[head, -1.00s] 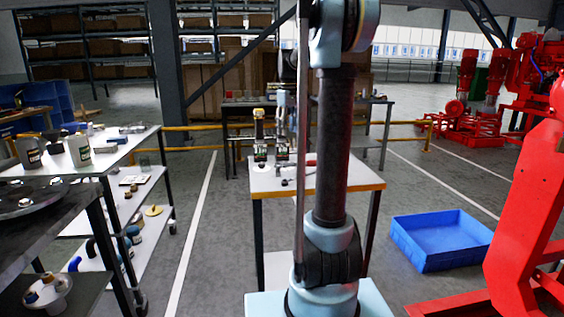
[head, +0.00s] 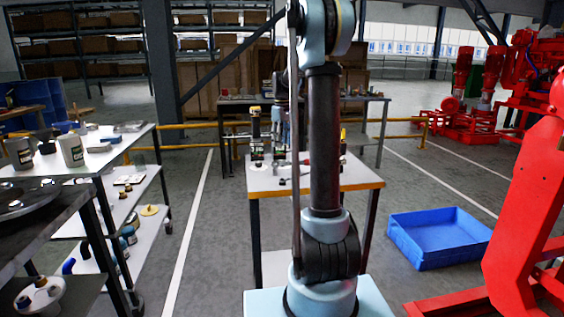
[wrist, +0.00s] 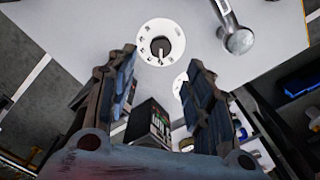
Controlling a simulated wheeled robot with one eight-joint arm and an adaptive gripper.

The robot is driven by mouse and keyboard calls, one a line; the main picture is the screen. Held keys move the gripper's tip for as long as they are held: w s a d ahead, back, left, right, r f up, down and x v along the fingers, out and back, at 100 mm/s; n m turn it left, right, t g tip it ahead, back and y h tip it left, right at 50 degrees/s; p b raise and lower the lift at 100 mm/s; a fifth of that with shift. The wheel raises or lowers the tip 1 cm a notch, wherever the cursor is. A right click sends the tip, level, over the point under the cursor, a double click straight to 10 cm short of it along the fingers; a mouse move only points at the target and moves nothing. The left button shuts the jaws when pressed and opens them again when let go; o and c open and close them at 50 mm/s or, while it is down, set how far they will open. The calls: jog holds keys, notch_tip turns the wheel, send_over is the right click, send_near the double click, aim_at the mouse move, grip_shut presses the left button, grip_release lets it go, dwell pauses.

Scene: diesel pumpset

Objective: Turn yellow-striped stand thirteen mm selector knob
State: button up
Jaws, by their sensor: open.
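In the head view, a small table (head: 350,180) with a yellow-orange edge carries several small upright fixtures. Beyond the fingertips is a white round plate (wrist: 147,52) with small markings and a dark centre holding a pale knob-like part (wrist: 162,46). A second white disc (wrist: 180,84) is partly hidden by the right finger. No thirteen mm marking is legible.
A dark boxy device (wrist: 148,124) shows between the fingers, lower in the wrist view. A rounded metal part (wrist: 238,40) is at upper right. In the head view, a blue tray (head: 440,240) lies on the floor right of the table, near red machinery (head: 530,200). A loaded shelf cart (head: 115,150) stands left.

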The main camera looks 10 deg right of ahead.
notch_tip(320, 180, down, 9)
dwell(0.4)
jog(key=c, duration=1)
